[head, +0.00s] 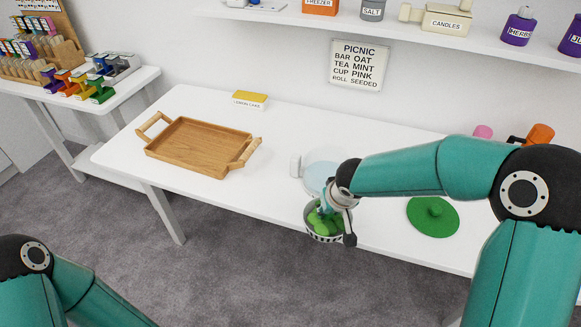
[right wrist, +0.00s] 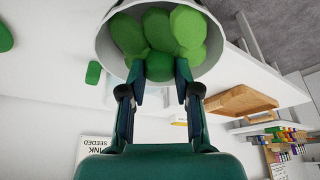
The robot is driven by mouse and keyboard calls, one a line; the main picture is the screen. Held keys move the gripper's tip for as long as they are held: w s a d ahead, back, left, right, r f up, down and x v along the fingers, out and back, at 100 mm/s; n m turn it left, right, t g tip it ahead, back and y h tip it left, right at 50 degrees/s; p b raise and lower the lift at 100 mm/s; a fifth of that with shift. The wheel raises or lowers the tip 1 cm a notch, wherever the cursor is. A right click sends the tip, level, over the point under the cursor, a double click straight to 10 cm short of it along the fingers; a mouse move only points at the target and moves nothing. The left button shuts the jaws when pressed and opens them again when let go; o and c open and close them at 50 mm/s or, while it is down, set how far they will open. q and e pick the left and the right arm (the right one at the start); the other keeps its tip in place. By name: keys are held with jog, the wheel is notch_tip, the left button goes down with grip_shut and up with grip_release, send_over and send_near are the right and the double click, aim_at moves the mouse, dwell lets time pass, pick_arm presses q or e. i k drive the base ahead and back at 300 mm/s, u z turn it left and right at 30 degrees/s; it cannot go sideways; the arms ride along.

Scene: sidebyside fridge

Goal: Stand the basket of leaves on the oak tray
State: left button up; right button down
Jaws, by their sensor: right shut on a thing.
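The basket of leaves (head: 323,232) is a light round container with dark markings, filled with green leaves. In the head view it overlaps the table's front edge and looks roughly upright. My right gripper (head: 327,208) is shut on it from above; the right wrist view shows both fingertips (right wrist: 159,73) at the rim beside the leaves. The oak tray (head: 198,143) lies on the left of the white table, with two pale handles, and is empty. It also shows in the right wrist view (right wrist: 240,101), apart from the basket. My left gripper is out of view.
A pale blue and white vessel (head: 320,177) stands behind the basket. A green round lid (head: 433,222) lies to the right. A yellow-topped lemon cake box (head: 250,100) is at the back. The table between tray and vessel is clear. A shelf (head: 400,28) runs above.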

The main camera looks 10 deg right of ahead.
aim_at(212, 150)
jog(key=z, duration=0.05)
jog(key=k, duration=0.65)
jog(key=u, duration=0.45)
jog(key=i, duration=0.7)
jog(key=u, duration=0.95)
jog(key=i, duration=1.2)
jog(key=z, duration=0.45)
jog(key=i, duration=0.9)
jog(key=z, duration=0.75)
jog(key=k, duration=0.7)
jog(key=z, duration=0.25)
jog(key=i, duration=0.7)
